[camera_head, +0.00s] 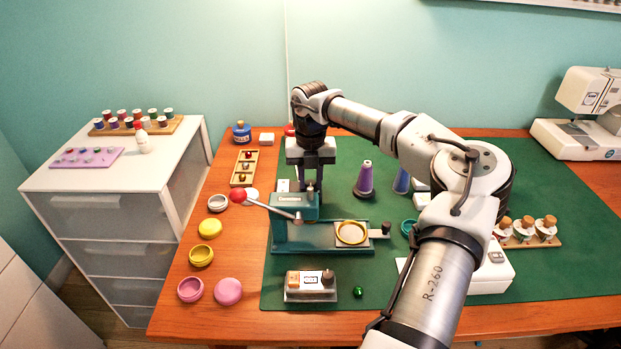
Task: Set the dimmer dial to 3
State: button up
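A small pale box (304,292) with an orange-and-white label lies near the front edge of the green mat. A dark round knob (328,277) on its right side looks like the dimmer dial. Its markings and setting are too small to read. My gripper (310,184) points down behind and above the box, at the top of the green press, well apart from the knob. Its fingertips are small and merge with the press behind them, so I cannot tell their opening. I see nothing clearly held.
The green press (298,234) with a red-ended lever (238,196) stands between my gripper and the box. A green gem (358,292) lies right of the box. A purple thread cone (364,180) stands behind. Round tins (201,256) line the left table edge.

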aim_at(311, 182)
dwell(0.4)
jog(key=o, duration=1)
notch_tip(311, 182, up, 14)
jog(key=shift+b, duration=0.35)
